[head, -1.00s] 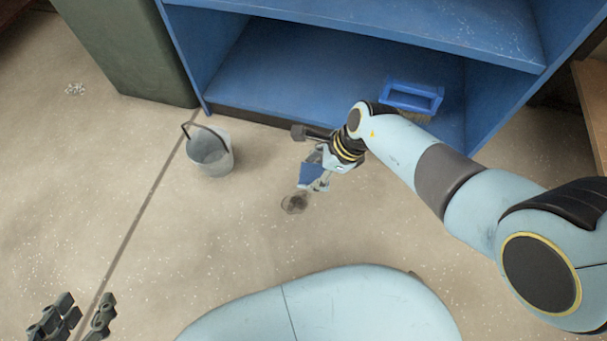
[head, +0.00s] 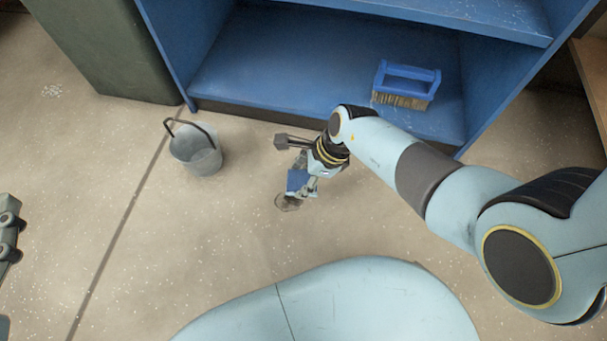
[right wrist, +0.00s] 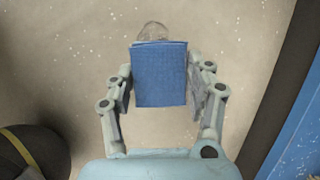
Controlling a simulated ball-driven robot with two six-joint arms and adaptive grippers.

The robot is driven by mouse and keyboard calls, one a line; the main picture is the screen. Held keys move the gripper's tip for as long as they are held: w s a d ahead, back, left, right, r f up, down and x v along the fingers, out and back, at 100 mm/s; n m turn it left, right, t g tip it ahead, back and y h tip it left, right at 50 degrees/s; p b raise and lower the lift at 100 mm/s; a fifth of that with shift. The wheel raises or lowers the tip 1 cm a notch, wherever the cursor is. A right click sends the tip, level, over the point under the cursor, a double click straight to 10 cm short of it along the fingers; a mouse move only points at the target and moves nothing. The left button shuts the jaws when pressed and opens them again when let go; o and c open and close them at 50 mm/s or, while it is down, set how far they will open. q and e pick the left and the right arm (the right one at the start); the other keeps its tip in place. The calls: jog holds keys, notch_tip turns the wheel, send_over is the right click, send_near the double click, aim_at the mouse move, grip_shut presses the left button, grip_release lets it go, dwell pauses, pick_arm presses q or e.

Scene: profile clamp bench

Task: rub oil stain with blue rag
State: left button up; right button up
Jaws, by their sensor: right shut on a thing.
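The blue rag (head: 297,181) is a folded square held between the fingers of my right gripper (head: 303,184), low over the floor. In the right wrist view the rag (right wrist: 159,75) fills the space between both fingers. The oil stain (head: 286,204) is a faint, brownish round patch on the floor at the rag's lower edge. In the right wrist view the stain (right wrist: 153,31) shows just beyond the rag's far edge, and the rag may hide part of it. I cannot tell whether the rag touches the floor. Part of my left gripper (head: 8,230) shows at the left edge.
A grey bucket (head: 196,149) with a dark handle stands left of my right gripper. A blue shelf unit (head: 300,72) stands behind, with a blue-handled brush (head: 404,86) on its lower shelf. A dark green cabinet (head: 95,45) is at the upper left. The floor around the stain is clear.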

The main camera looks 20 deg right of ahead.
pick_arm(q)
jog(key=w+d+r+m+t+h+b, duration=0.1)
jog(key=w+r+t, duration=0.2)
jog(key=r, duration=0.6)
jog(key=shift+r+t+h, duration=0.3)
jog(key=shift+r+t, duration=0.05)
jog(key=shift+t, duration=0.35)
